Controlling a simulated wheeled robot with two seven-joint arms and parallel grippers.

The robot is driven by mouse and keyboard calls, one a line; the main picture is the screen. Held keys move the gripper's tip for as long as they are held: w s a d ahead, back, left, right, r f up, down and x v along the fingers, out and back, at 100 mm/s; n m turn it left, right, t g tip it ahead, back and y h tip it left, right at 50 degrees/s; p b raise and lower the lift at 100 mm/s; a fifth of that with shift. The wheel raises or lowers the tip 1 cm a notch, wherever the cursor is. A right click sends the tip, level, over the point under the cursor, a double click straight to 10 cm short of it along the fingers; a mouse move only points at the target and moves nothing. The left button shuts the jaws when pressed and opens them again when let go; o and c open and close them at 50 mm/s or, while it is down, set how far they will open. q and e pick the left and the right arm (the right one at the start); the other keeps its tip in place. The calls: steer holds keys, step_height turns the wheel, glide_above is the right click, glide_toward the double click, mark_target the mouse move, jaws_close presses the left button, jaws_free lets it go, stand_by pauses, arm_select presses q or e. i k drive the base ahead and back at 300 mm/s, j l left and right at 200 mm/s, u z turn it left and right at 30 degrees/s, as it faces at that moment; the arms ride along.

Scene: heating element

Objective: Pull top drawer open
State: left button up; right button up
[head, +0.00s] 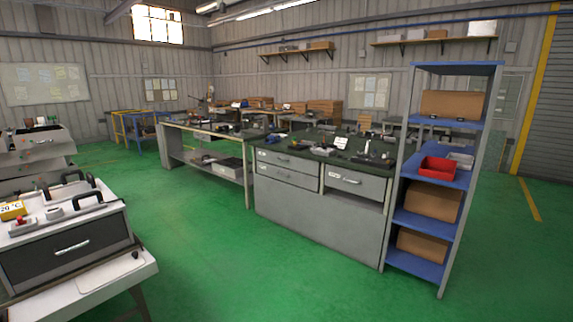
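A grey workbench (310,215) with a dark green top stands at centre right. On its left side are two stacked grey drawers with bar handles: an upper drawer (301,164) and a lower drawer (301,181). Both look shut. Another grey drawer (369,185) with a handle sits on the bench's right side, above an open gap. At the left, a white unit has a dark drawer front (40,262) with a silver handle (72,248); it looks shut. Neither of my grippers is in view.
A blue shelf rack (476,69) with boxes and a red bin (437,168) stands against the workbench's right end. Another bench with an open shelf (210,166) is behind left. The green floor (210,270) between the white unit and workbench is clear.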

mark_target(300, 164)
steer(key=i+z, duration=0.15)
steer(key=i, duration=1.7)
